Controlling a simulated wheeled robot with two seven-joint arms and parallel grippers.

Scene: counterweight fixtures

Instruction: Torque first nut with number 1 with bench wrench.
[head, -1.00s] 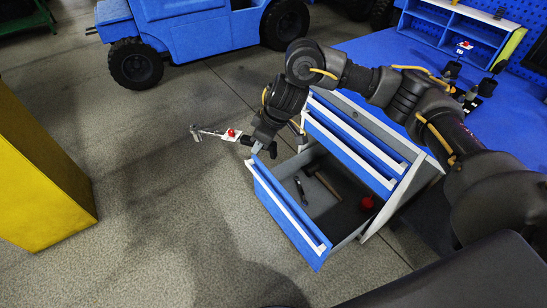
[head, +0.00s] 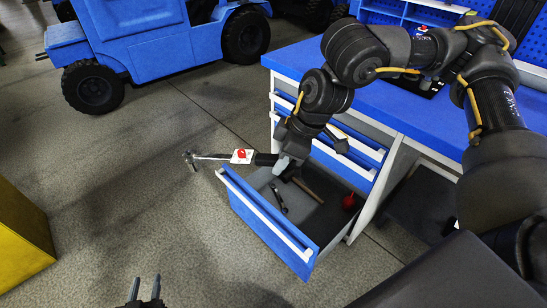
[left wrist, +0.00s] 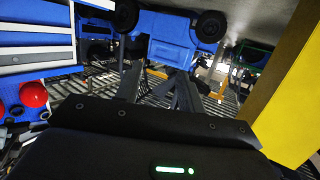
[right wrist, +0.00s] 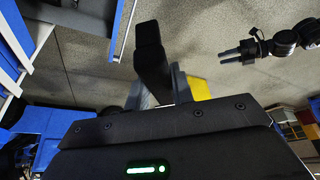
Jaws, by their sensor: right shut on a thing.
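The bench wrench (head: 212,157) has a chrome head and shaft, a red-and-white label and a black handle. My right gripper (head: 285,165) is shut on the handle and holds the wrench above the open drawer, with its head reaching left past the drawer front. The black handle (right wrist: 150,45) also shows between the fingers in the right wrist view. My left gripper (head: 146,290) is open and empty at the bottom of the head view, over the floor. Its spread fingers show in the left wrist view (left wrist: 158,92). No nut or number 1 can be made out.
The open blue drawer (head: 265,222) holds a hammer, a dark tool (head: 279,198) and a red item (head: 349,201). The blue workbench (head: 375,110) stands behind it. A yellow block (head: 22,240) is at left, a blue vehicle (head: 145,40) behind. The floor between is clear.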

